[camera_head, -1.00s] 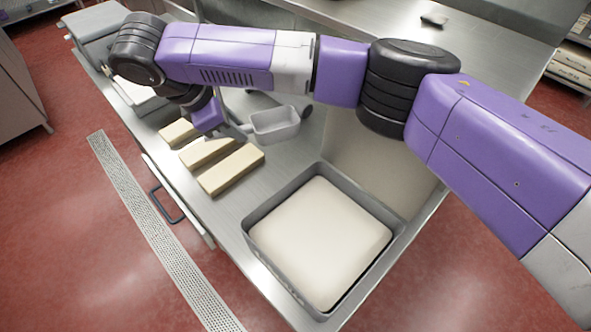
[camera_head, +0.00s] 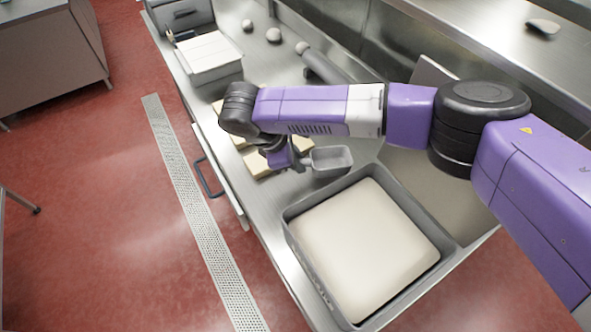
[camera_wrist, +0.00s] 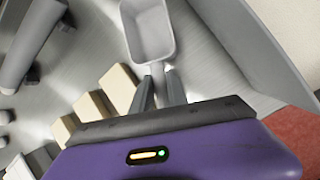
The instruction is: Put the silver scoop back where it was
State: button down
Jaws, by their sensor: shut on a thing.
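The silver scoop (camera_head: 331,160) is a grey, square-mouthed scoop with its bowl facing up. My gripper (camera_head: 299,163) is shut on its handle. In the wrist view the scoop (camera_wrist: 148,32) points away from my gripper (camera_wrist: 157,82), with the handle end between the two fingers. The scoop is above the steel counter, between the dough blocks and the large dough tray. I cannot tell whether it touches the counter.
A large grey tray (camera_head: 437,238) of pale dough (camera_head: 362,245) stands at the counter's near end. Pale blocks (camera_wrist: 119,86) lie beside my gripper. A lidded white container (camera_head: 208,56), a grey rolling pin (camera_head: 322,65) and several small rounded objects (camera_head: 273,35) stand farther back.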

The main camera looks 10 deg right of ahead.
notch_tip(320, 180, down, 4)
jog(key=b, duration=0.3)
jog(key=shift+f, duration=0.1)
jog(key=c, duration=1.3)
grip_release()
jog(key=b+v, duration=0.2)
jog(key=v, duration=1)
jog(key=shift+a, duration=0.1)
